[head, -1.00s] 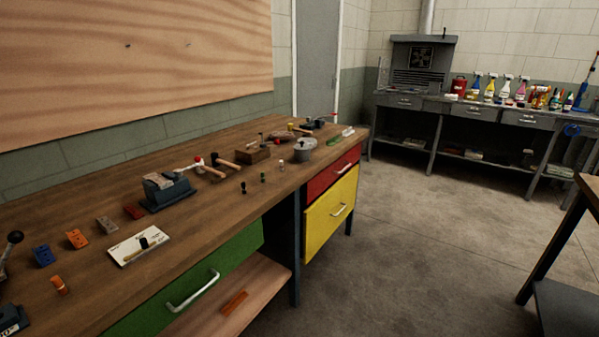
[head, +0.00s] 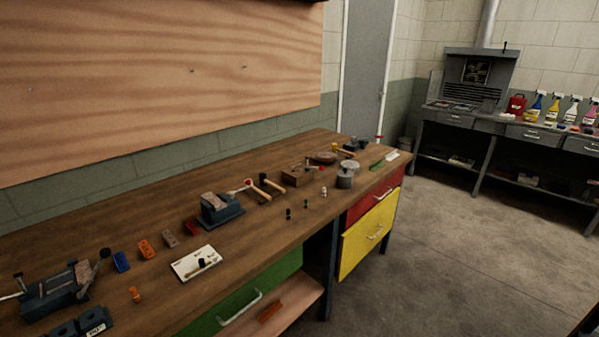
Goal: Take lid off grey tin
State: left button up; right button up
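A small round grey tin (head: 345,181) stands on the wooden workbench (head: 150,226), toward its far right end, above the red drawer. A paler grey round shape (head: 350,165) shows right behind its top. I cannot tell whether this is the tin's lid or a separate thing. Neither of my grippers is in view.
Near the tin are a brown wooden box (head: 294,178), mallets (head: 271,186), a small white figure-like piece (head: 324,191) and a green strip (head: 381,166). A blue vise-like block (head: 220,210) stands mid-bench. Open concrete floor (head: 450,250) lies right of the bench.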

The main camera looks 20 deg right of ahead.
aim_at(344, 173)
jog(key=i+l+u, duration=0.2)
jog(key=l+u, duration=0.2)
jog(key=l, duration=0.15)
jog(key=i+l+u, duration=0.1)
jog(key=l+u, duration=0.3)
jog(key=l, duration=0.15)
jog(key=l+u, duration=0.45)
jog(key=l, duration=0.1)
